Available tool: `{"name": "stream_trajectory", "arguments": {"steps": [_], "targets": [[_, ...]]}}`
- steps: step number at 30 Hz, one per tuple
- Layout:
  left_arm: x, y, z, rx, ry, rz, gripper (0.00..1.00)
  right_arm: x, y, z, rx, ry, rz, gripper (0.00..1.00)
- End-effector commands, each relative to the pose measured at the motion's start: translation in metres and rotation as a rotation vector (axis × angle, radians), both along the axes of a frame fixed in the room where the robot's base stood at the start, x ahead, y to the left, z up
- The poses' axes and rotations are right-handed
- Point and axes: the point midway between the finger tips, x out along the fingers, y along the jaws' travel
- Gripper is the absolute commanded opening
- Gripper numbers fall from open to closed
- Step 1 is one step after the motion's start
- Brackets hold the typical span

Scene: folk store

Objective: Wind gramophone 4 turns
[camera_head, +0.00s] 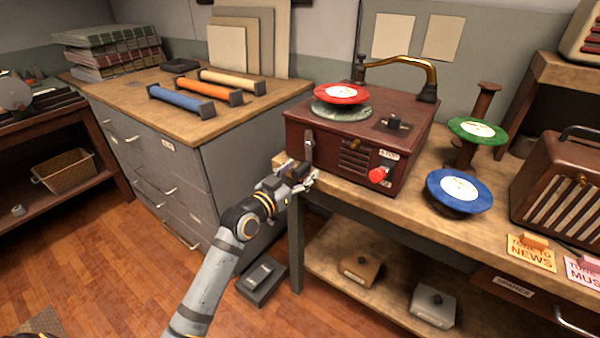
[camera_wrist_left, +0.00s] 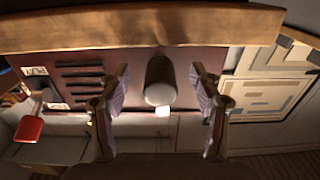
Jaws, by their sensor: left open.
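The gramophone (camera_head: 350,140) is a dark red-brown box on the wooden bench, with a red record (camera_head: 341,93) on its turntable and a brass tone arm (camera_head: 402,62) behind. A small grey crank handle (camera_head: 308,146) is on the left of its front face; a red knob (camera_head: 377,175) is on the right. My left gripper (camera_head: 301,178) is open just below and in front of the handle. In the left wrist view the handle (camera_wrist_left: 160,80) appears between the spread fingers of my left gripper (camera_wrist_left: 160,98); I cannot tell if they touch it. My right gripper is not in view.
The bench edge (camera_head: 345,187) is close under the gripper. A green record (camera_head: 477,131) and a blue record (camera_head: 459,191) stand on holders to the right. A grey cabinet (camera_head: 240,150) stands left. A wooden radio (camera_head: 560,190) is far right. The floor in front is mostly clear.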

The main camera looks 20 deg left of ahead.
Motion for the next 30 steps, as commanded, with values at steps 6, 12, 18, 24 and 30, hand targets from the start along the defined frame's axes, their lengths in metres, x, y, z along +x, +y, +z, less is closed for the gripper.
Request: {"name": "stream_trajectory", "arguments": {"steps": [6, 12, 18, 24, 30], "targets": [[0.000, 0.000, 0.001, 0.000, -0.001, 0.000, 0.64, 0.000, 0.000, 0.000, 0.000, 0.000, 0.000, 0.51], [-0.009, 0.003, 0.001, 0.002, 0.000, 0.002, 0.64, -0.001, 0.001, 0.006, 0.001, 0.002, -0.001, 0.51], [-0.027, 0.008, 0.002, 0.003, 0.001, 0.000, 0.64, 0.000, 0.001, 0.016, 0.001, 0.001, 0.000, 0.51], [-0.045, 0.013, 0.002, 0.003, 0.001, 0.002, 0.64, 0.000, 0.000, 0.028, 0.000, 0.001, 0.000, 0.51], [-0.063, 0.018, 0.003, 0.003, 0.002, 0.000, 0.64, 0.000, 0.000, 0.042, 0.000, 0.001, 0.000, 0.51]]}}
